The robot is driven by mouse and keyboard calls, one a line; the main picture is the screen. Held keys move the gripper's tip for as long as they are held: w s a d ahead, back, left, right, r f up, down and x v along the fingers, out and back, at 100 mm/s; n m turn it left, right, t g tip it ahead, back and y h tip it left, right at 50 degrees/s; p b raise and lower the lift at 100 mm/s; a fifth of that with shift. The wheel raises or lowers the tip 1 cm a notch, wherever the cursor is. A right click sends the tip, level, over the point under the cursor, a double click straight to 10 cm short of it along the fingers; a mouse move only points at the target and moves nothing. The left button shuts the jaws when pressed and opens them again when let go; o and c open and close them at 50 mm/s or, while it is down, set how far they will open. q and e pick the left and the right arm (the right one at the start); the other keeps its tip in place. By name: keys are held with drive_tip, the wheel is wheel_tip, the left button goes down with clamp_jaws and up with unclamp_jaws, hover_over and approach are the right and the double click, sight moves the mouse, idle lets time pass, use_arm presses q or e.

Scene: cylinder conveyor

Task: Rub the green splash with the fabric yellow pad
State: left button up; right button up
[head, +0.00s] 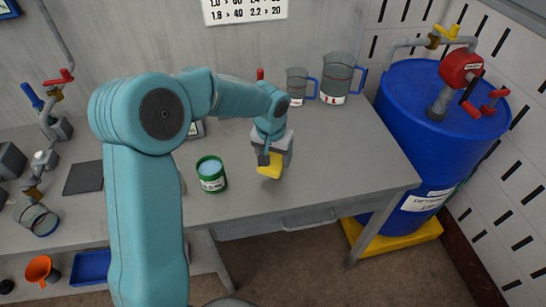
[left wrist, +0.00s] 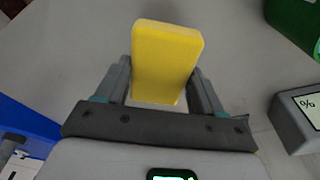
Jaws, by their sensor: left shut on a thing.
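The yellow pad (head: 270,168) is in my left gripper (head: 267,158), over the right part of the grey table (head: 345,165). In the left wrist view the pad (left wrist: 167,55) stands out between the two fingers of my left gripper (left wrist: 160,90), which is shut on it. I cannot tell whether the pad touches the table. I see no green splash in either view; the pad and my arm hide part of the table. My right gripper is not in view.
A green can (head: 211,175) with light blue content stands left of the pad. Two clear jugs (head: 339,78) (head: 297,86) stand at the back right. A blue barrel (head: 425,110) stands beyond the table's right end. The table right of the pad looks clear.

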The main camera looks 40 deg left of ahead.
use_arm(q)
wheel_tip(320, 180, up, 2)
drive_tip(key=shift+d+p, duration=0.15)
drive_tip(key=shift+p, duration=0.35)
drive_tip(key=shift+s+r+p, duration=0.1)
drive_tip(key=shift+r+p, duration=0.3)
drive_tip(key=shift+r, duration=0.25)
